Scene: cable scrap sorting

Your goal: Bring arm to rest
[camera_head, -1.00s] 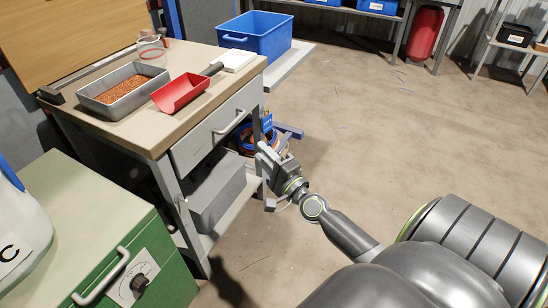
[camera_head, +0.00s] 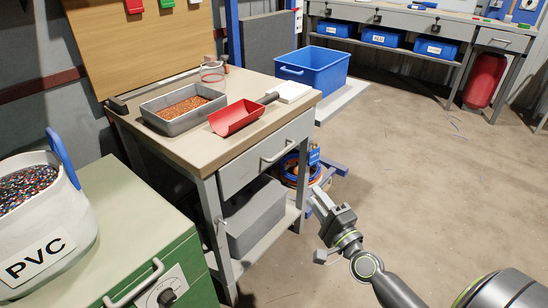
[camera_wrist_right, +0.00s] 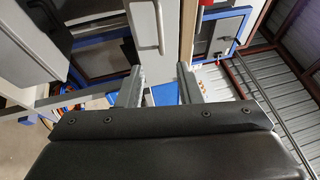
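My right gripper (camera_head: 318,229) is in the head view, in front of the small workbench's right side. It hangs in free air, apart from the bench. In the right wrist view its two fingers (camera_wrist_right: 159,83) stand well apart with nothing between them, so it is open and empty. My right arm comes in from the lower right. My left gripper and left arm are not in view.
The workbench (camera_head: 178,151) carries a metal tray (camera_head: 170,124) of copper granules and a red scoop (camera_head: 236,118). A blue bin (camera_head: 318,74) stands behind. A green cabinet (camera_head: 135,235) with a PVC bag (camera_head: 60,225) is at left. Floor at right is clear.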

